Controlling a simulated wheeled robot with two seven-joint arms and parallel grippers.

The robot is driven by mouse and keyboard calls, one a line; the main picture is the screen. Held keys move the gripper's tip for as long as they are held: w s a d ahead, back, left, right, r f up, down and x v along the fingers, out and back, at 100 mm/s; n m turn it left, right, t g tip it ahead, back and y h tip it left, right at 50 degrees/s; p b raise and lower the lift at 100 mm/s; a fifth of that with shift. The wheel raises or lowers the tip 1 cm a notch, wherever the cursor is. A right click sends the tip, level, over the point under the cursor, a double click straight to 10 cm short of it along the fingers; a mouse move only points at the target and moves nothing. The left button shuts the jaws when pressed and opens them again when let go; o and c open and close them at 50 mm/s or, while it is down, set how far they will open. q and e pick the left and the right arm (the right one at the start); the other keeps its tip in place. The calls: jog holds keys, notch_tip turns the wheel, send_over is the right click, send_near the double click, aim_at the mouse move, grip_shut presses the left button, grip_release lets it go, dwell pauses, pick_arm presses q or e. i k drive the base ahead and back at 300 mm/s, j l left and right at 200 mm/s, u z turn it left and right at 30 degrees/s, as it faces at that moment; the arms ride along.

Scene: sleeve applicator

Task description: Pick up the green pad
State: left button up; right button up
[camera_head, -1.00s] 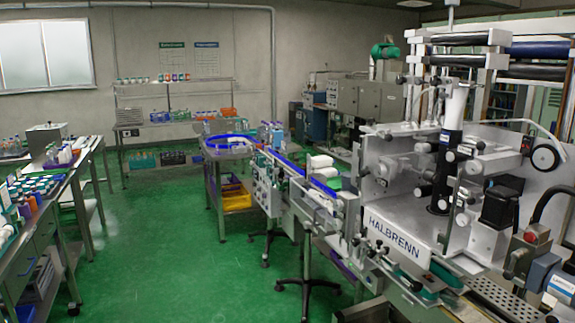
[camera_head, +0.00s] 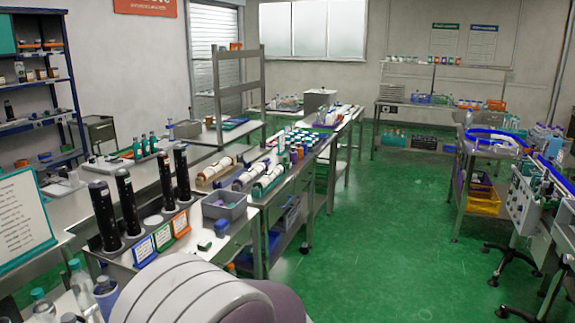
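A small dark green piece (camera_head: 205,245) lies on the near steel table, in front of the grey bin and left of a small blue piece (camera_head: 222,227). It may be the green pad, but it is too small to tell for sure. Neither of my grippers is in view. A large rounded white and mauve part at the bottom middle hides part of the table's front edge.
A grey bin (camera_head: 224,206) stands at the table's right side. Several black upright cylinders (camera_head: 124,202) stand in a rack (camera_head: 150,229) with blue, green and orange cards. Label rolls (camera_head: 216,170) lie behind. Clear bottles (camera_head: 107,295) stand at lower left. Green floor (camera_head: 390,240) is free on the right.

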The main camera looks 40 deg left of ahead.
aim_at(285, 159)
jog(key=i+j+u, duration=0.35)
jog(key=i, duration=0.15)
jog(key=i+j+u, duration=0.1)
jog(key=i+u, duration=0.3)
jog(key=i, duration=0.1)
